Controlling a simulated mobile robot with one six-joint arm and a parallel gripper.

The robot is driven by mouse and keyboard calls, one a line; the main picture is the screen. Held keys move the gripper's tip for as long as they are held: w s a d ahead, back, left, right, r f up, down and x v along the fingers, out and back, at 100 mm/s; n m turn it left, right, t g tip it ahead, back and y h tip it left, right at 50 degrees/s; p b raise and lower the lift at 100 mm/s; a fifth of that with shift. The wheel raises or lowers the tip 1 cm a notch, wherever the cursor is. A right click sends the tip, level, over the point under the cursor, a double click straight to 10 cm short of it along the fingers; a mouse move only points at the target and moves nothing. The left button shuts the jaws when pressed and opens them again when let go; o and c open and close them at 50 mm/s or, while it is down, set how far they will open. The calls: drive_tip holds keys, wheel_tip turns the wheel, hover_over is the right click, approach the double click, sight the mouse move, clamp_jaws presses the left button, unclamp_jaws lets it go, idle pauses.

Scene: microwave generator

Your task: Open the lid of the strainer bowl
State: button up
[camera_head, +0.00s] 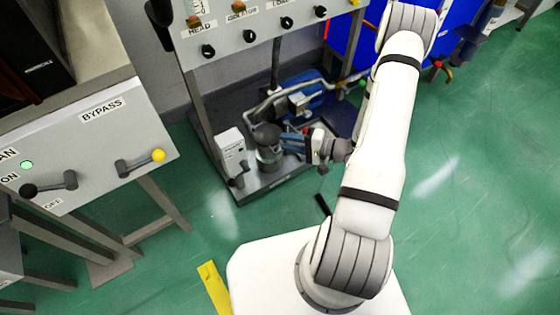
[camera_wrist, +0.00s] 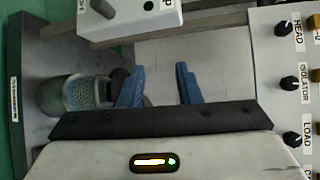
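The strainer bowl (camera_head: 268,158) stands on the grey base of the rig, a clear-looking cylinder with a dark rounded lid (camera_head: 266,133) on top. In the wrist view the strainer bowl (camera_wrist: 80,95) is at the left, with a perforated grey insert showing. A dark part beside it is partly hidden behind the left blue finger. My gripper (camera_head: 293,141) is just right of the bowl in the head view. In the wrist view my gripper (camera_wrist: 159,80) has its two blue fingers apart, with nothing clearly between them. I cannot tell whether the left finger touches the dark part.
A white box with a lever (camera_head: 231,148) stands close left of the bowl. Pipes and a blue pump (camera_head: 305,98) are behind it. The panel with knobs (camera_head: 255,35) overhangs at the back. The BYPASS cabinet (camera_head: 95,135) is at the left. Green floor is clear at the right.

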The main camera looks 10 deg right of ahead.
sight(280, 151)
drive_tip(key=d+f+m+t+h+b, duration=0.2)
drive_tip(key=d+f+t+h+b, duration=0.1)
drive_tip(key=f, duration=0.8)
drive_tip(key=shift+b+x, duration=1.1)
drive_tip(key=shift+x, duration=2.5)
drive_tip(key=shift+w+d, duration=0.1)
clamp_jaws()
